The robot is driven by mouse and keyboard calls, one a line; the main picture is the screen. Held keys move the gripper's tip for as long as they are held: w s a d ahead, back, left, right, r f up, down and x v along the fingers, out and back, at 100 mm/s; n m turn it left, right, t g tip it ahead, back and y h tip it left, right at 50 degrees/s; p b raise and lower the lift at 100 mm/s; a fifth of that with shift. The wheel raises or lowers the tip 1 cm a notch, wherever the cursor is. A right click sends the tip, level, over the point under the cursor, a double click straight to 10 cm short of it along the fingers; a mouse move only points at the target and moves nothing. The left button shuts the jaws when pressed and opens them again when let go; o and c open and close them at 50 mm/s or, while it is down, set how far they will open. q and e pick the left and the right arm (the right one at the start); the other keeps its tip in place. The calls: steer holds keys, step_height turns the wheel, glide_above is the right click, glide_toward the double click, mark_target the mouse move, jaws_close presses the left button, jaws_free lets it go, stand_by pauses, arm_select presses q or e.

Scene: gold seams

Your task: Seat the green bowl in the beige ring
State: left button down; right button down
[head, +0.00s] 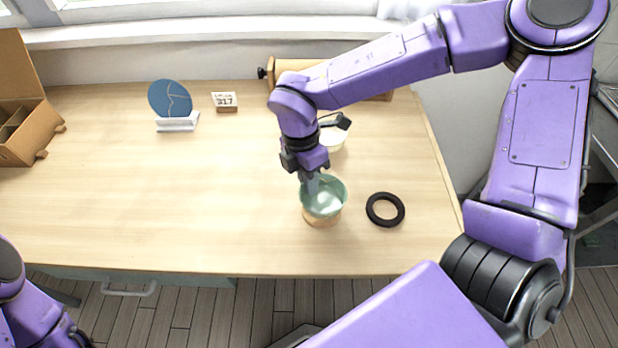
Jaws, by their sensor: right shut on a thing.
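The green bowl (328,203) is at the right of the table, upright as far as I can tell. The beige ring (322,221) shows below the bowl's front side, mostly hidden by it. I cannot tell whether the bowl touches the ring or is just above it. My right gripper (311,185) points down and is shut on the bowl's rim at its back left. My left gripper is not in view; only part of my left arm shows at the lower left.
A black ring (385,210) lies right of the bowl. A pale bowl (333,138) stands behind, partly hidden by my right arm. A blue plate (170,99) on a white stand, a calendar block (225,101) and a cardboard box (22,110) are farther left. The table's middle is clear.

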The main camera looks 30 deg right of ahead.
steer(key=shift+f+b, duration=0.7)
steer(key=shift+f, duration=0.3)
steer(key=c, duration=0.8)
jaws_free()
steer(key=shift+r, duration=0.1)
step_height(320, 180, up, 8)
steer(key=p, duration=0.7)
